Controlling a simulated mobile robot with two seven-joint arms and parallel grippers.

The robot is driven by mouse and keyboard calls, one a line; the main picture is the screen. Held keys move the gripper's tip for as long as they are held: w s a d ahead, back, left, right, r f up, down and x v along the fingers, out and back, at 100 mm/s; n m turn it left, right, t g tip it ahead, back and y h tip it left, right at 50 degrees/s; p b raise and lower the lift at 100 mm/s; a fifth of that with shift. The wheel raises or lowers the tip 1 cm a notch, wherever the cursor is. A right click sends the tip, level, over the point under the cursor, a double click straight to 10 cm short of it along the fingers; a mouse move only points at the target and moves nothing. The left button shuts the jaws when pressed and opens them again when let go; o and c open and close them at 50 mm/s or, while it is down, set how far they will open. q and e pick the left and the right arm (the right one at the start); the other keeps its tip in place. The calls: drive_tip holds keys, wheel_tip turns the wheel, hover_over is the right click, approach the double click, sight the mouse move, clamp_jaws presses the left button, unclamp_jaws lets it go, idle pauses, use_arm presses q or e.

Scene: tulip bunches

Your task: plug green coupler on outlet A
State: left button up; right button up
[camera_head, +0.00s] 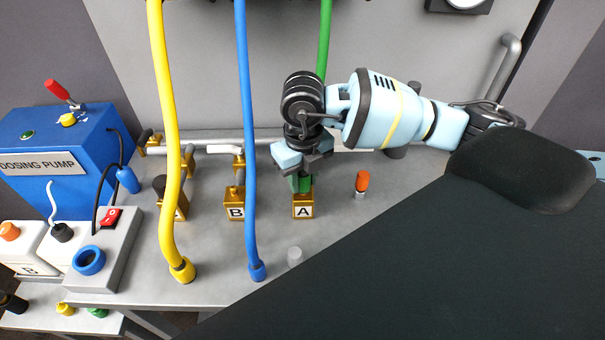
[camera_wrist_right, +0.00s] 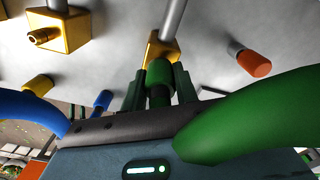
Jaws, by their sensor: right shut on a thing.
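The green coupler (camera_head: 304,184) is at the lower end of the green hose (camera_head: 323,40), directly over outlet A (camera_head: 303,208), a brass block with a white "A" label. My right gripper (camera_head: 303,174) is shut on the coupler. In the right wrist view the green coupler (camera_wrist_right: 159,73) is between the dark green-tinted fingers (camera_wrist_right: 158,92), lined up with the brass outlet (camera_wrist_right: 160,46) and seeming to meet it. I cannot tell if it is fully seated. The hose loops beside the wrist. My left gripper is not in view.
Outlet B (camera_head: 235,208) is left of A. The blue hose (camera_head: 246,120) and yellow hose (camera_head: 163,110) hang left of my gripper, ends near the bench's front. An orange-topped piece (camera_head: 362,181) stands right of A. The blue dosing pump (camera_head: 65,140) is far left.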

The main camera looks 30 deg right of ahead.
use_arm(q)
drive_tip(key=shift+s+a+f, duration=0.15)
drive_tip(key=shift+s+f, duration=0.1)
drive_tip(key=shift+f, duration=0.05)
use_arm(e)
drive_tip(key=shift+f, duration=0.75)
drive_tip(key=o, duration=1.1)
drive_tip(key=shift+c, duration=0.2)
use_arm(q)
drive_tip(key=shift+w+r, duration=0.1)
use_arm(e)
drive_tip(key=shift+r, duration=0.15)
drive_tip(key=shift+r+p, duration=0.45)
drive_tip(key=shift+r, duration=1.95)
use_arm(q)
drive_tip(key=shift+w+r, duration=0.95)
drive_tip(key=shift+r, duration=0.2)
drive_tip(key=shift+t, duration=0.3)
